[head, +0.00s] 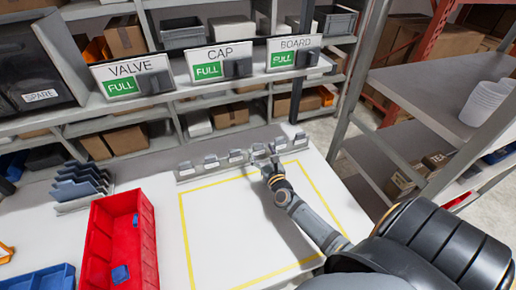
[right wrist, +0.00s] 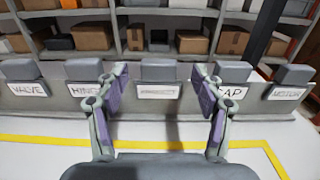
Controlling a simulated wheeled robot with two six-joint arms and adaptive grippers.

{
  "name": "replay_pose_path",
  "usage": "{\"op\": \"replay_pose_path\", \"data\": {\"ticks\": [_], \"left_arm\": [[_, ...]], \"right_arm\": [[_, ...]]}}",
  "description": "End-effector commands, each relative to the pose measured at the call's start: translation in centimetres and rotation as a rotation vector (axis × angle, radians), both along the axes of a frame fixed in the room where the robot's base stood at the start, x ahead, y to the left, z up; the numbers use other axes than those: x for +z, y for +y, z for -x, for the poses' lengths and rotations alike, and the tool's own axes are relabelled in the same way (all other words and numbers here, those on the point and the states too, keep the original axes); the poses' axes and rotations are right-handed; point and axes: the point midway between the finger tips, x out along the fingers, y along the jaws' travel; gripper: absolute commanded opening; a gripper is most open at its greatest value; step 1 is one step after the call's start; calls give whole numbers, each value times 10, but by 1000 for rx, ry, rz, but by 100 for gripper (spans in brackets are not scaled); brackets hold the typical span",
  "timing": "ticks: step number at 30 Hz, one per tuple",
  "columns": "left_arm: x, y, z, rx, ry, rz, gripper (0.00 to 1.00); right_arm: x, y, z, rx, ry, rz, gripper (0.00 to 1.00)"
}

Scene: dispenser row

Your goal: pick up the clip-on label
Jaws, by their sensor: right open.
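Several clip-on labels stand in a row on a grey rail (head: 223,171) at the back of the white table. In the right wrist view, each has a grey clip block above a white printed face. The middle label (right wrist: 159,91) has text too blurred to read. To its left are the HINGE label (right wrist: 84,93) and the VALVE label (right wrist: 30,88); to its right are the CAP label (right wrist: 231,92) and one seemingly reading MOTOR (right wrist: 286,93). My right gripper (head: 265,161) is open and empty, its fingers (right wrist: 160,88) either side of the middle label in the picture. My left gripper is not visible.
Behind the rail, a shelf carries VALVE (head: 130,82), CAP (head: 216,62) and BOARD (head: 295,51) signs, each with a green FULL tag. A red bin (head: 147,245) and a blue tray (head: 40,280) are left. The yellow-outlined table area (head: 225,225) is clear.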

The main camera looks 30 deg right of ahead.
Motion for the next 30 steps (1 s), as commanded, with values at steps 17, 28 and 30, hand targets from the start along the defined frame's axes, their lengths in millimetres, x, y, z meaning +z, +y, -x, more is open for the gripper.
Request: {"op": "replay_pose_path", "data": {"ticks": [17, 28, 30], "left_arm": [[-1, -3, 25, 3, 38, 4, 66], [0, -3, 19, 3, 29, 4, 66], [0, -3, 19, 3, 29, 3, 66]], "right_arm": [[0, -7, -35, 0, -1, 0, 53], [0, -7, -35, 0, 0, 0, 21], [0, -7, -35, 0, 0, 0, 21]]}}
